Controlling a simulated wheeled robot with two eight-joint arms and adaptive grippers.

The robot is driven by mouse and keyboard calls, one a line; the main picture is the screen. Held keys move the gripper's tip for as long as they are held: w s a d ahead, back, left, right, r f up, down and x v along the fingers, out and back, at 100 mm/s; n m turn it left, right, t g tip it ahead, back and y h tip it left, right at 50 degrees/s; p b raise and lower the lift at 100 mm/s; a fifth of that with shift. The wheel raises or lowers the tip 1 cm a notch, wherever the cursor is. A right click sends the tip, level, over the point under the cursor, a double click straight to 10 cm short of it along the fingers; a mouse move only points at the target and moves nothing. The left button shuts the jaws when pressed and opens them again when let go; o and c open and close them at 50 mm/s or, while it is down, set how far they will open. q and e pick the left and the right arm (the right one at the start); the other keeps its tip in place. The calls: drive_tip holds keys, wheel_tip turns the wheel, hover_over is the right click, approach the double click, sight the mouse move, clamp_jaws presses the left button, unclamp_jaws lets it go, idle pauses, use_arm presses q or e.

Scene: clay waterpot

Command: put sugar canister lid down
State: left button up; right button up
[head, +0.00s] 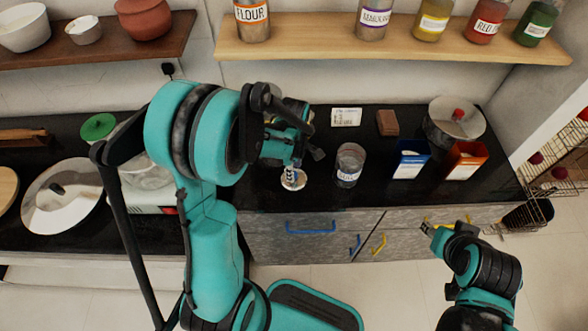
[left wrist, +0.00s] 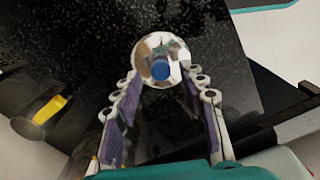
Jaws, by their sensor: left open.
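The sugar canister lid, a shiny silver disc (head: 293,180) with a blue knob, appears to lie flat on the black countertop near its front edge. It also shows in the left wrist view (left wrist: 177,48), with its blue knob just beyond the fingertips. My left gripper (left wrist: 160,88) is open, its purple-padded fingers spread on either side below the lid. In the head view it points down right above the lid. The glass sugar canister (head: 349,165) stands to the right of the lid and looks uncovered. My right gripper (head: 430,229) is away in front of the drawers; its opening is unclear.
A blue box (head: 410,161) and an orange box (head: 466,162) stand right of the canister. A pot (head: 455,121), a brown block (head: 387,122) and a recipe card (head: 346,117) are behind. A large silver lid (head: 62,205) lies far left. Counter (head: 250,197) around the lid is clear.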

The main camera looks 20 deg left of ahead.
use_arm(q)
wheel_tip(320, 180, up, 11)
drive_tip(key=p, duration=0.3)
drive_tip(key=s+d+r+m+t, duration=0.2)
drive_tip(key=s+r+m+t, duration=0.1)
drive_tip(key=m, duration=0.6)
drive_tip(key=s+d+r+m+t, duration=0.2)
drive_tip(key=s+r+m+t, duration=0.2)
drive_tip(key=s+m, duration=0.4)
drive_tip(key=shift+s+d+r+m, duration=0.3)
drive_tip(key=shift+d+r+m, duration=0.1)
drive_tip(key=shift+r+m, duration=0.45)
